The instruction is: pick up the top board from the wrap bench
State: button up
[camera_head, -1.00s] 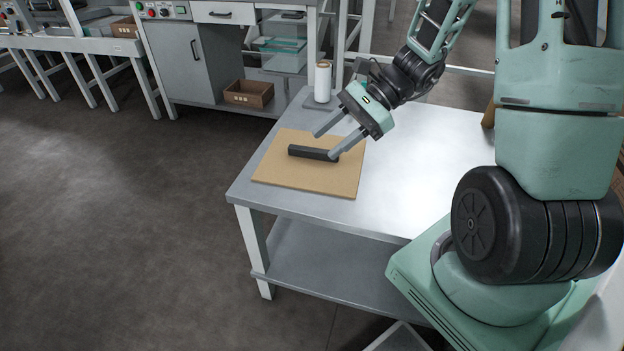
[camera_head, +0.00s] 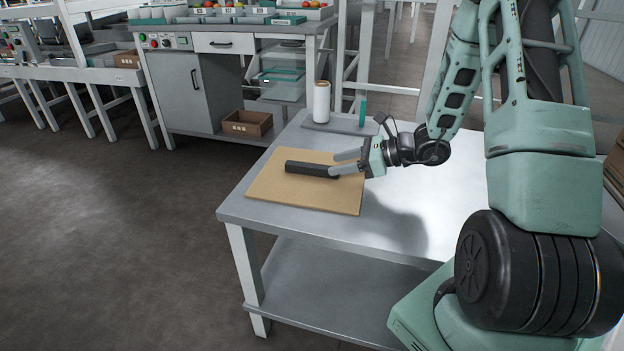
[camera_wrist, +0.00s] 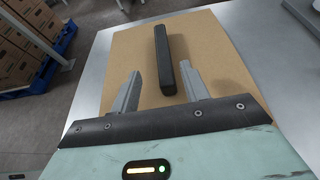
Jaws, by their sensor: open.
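The tan board (camera_head: 268,192) lies flat on the wrap bench (camera_head: 400,219), near its left end. A black bar-shaped handle (camera_head: 308,168) sits along the middle of the board. My gripper (camera_head: 341,164) is low over the right part of the board, its fingers pointing left at the handle's near end. In the wrist view, my open fingers (camera_wrist: 158,92) stand apart on the board (camera_wrist: 215,50), with the end of the black handle (camera_wrist: 163,58) between their tips. The fingers do not appear to press on the handle. I cannot tell whether other boards lie beneath.
A white roll (camera_head: 321,101) stands on a grey plate at the bench's back, with a green upright piece (camera_head: 362,111) beside it. A cabinet bench (camera_head: 198,85) with a brown crate (camera_head: 247,122) on its lower shelf stands behind. The floor at left is clear.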

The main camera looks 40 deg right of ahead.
aim_at(320, 166)
jog(key=shift+w+d+b+x, duration=0.15)
jog(key=shift+b+x, duration=0.3)
jog(key=shift+x, duration=1.25)
jog(key=shift+w+d+b+x, duration=0.1)
jog(key=shift+b+x, duration=0.3)
jog(key=shift+x, duration=1.35)
grip_shut()
